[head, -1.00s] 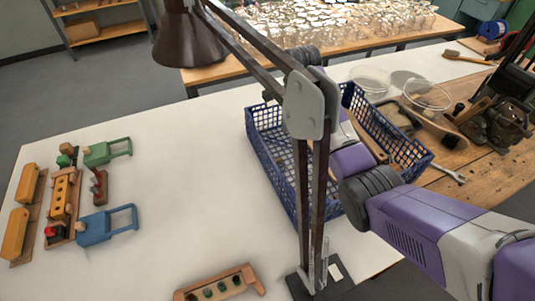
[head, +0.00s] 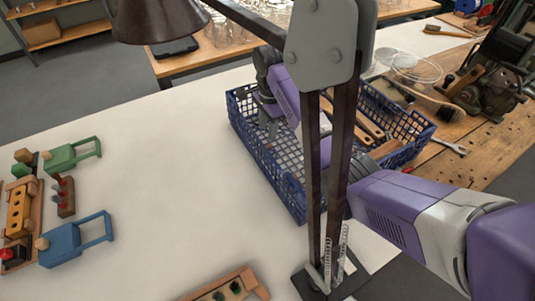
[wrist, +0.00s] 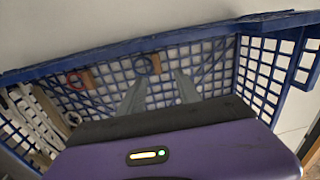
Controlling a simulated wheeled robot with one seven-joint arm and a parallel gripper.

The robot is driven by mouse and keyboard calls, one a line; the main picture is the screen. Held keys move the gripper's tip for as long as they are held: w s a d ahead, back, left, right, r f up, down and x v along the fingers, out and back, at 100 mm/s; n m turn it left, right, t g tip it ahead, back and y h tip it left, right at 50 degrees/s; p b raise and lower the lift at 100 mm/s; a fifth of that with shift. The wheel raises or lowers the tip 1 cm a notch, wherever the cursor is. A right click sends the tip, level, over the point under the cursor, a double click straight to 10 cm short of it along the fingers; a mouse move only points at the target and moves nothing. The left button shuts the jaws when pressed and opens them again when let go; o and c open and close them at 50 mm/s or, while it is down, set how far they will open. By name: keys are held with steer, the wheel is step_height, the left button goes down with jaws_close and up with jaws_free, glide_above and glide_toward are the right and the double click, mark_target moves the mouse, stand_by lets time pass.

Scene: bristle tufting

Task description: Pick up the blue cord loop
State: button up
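In the wrist view, a small blue ring, the blue cord loop (wrist: 143,65), shows inside the blue mesh basket (wrist: 215,32), by a small piece of wood. My gripper (wrist: 160,76) is open, with its two grey fingers apart and nothing seen between them. The loop appears just beyond the left fingertip; I cannot tell whether they touch. In the head view, my gripper (head: 268,118) points down over the left part of the basket (head: 285,185). The loop cannot be made out there.
A red ring (wrist: 74,80) on a wooden piece lies left of the blue loop. Wooden-handled tools (head: 372,125) lie in the basket. A lamp post (head: 312,170) stands in front of it. Coloured blocks and tools (head: 72,243) sit at left; the white table between is clear.

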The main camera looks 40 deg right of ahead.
mark_target(267, 146)
step_height(267, 146, down, 7)
steer(key=shift+a+f+p, duration=0.15)
steer(key=shift+f+p, duration=0.05)
steer(key=shift+p, duration=0.2)
steer(key=shift+c, duration=0.4)
jaws_close()
